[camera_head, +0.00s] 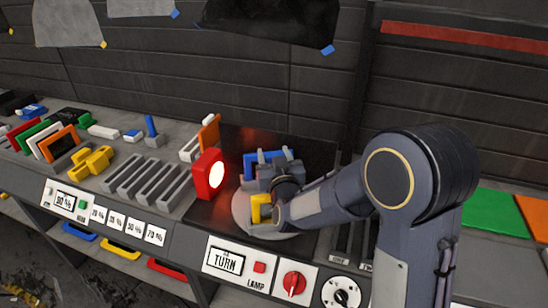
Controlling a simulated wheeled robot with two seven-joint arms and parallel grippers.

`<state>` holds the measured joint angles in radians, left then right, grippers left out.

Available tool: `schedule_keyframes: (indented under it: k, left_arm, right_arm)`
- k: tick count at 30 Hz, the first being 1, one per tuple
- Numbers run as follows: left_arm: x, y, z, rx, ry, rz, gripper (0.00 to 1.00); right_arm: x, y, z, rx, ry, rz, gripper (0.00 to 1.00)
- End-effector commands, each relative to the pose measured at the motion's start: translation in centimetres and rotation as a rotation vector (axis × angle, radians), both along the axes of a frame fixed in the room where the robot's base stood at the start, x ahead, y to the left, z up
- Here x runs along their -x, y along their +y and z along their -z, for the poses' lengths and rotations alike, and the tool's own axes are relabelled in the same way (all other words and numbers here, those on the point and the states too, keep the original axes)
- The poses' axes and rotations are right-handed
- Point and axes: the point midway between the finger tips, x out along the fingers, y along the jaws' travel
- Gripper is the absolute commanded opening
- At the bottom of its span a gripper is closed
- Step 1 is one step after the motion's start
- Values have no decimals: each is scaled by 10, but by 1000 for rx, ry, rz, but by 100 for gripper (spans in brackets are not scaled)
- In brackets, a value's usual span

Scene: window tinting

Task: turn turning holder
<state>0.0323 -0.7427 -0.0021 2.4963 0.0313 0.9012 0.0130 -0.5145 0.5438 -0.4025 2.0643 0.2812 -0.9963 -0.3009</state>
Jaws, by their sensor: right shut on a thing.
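The turning holder is a round grey disc (243,214) on a dark base in the middle of the bench, with a yellow part (260,208) and a blue frame (252,160) behind it. My right gripper (272,180) is at the holder, its arm reaching in from the right. It is shut on a part of the holder; the fingers and the grasped spot are mostly hidden by the wrist. My left gripper is not in view.
A grey slotted rack (150,182), yellow clamp (90,162) and colored frames (50,142) lie farther left. A front panel (226,262) carries a TURN label and knobs. Green and orange sheets (492,211) lie at right.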

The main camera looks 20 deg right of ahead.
Motion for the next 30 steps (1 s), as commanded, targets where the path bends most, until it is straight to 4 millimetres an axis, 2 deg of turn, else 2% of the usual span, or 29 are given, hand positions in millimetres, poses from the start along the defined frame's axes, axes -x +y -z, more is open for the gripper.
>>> schedule_keyframes:
  k: [18, 24, 30]
  left_arm:
    - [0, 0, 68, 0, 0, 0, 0]
    - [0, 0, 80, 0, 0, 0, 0]
    - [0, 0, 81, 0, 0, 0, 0]
  right_arm:
    - [0, -3, 3, 2, -6, -266, 10]
    - [0, -4, 2, 3, -3, -363, 10]
    - [-1, -3, 0, 1, -1, -464, 10]
